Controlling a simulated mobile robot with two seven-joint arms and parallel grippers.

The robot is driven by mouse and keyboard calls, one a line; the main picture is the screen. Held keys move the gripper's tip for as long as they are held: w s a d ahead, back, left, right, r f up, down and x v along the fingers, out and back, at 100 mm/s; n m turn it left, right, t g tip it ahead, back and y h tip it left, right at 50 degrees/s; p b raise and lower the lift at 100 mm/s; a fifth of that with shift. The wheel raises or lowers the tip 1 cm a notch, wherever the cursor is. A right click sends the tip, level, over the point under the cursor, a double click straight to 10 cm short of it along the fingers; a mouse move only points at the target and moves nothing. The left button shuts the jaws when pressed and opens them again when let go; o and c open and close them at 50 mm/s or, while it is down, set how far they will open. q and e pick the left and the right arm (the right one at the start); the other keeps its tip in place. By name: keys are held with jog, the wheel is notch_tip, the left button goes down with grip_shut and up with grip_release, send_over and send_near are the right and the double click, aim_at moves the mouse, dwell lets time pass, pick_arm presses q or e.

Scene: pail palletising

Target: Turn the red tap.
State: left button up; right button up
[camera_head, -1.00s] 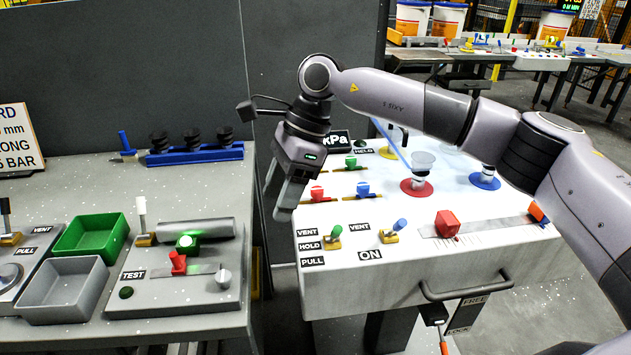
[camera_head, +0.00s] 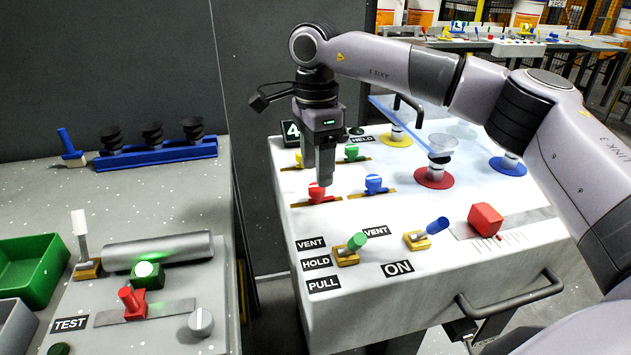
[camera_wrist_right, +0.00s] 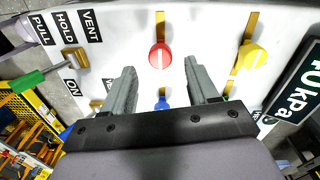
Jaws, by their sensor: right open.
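The red tap (camera_head: 317,195) sits on a brass-coloured pipe strip on the white panel (camera_head: 330,222), near its left side. In the right wrist view the red tap (camera_wrist_right: 160,57) shows as a round red cap with a white line. My right gripper (camera_head: 318,177) points down just above and at the tap, its fingers partly hiding it in the head view. In the wrist view my right gripper (camera_wrist_right: 159,67) is open, with one finger to each side of the tap's line. I cannot tell how far above the cap the fingertips are. My left gripper is not in view.
Close by are a blue tap (camera_head: 374,184), a green tap (camera_head: 352,152) and a yellow tap (camera_head: 299,157). Green (camera_head: 356,242) and blue (camera_head: 437,225) levers stand in front. A red block (camera_head: 486,219) is at the right. A grey bench (camera_head: 170,200) stands left.

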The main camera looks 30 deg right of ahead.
aim_at(322, 193)
jog(key=shift+f, duration=1.9)
jog(key=c, duration=1)
jog(key=shift+c, duration=0.2)
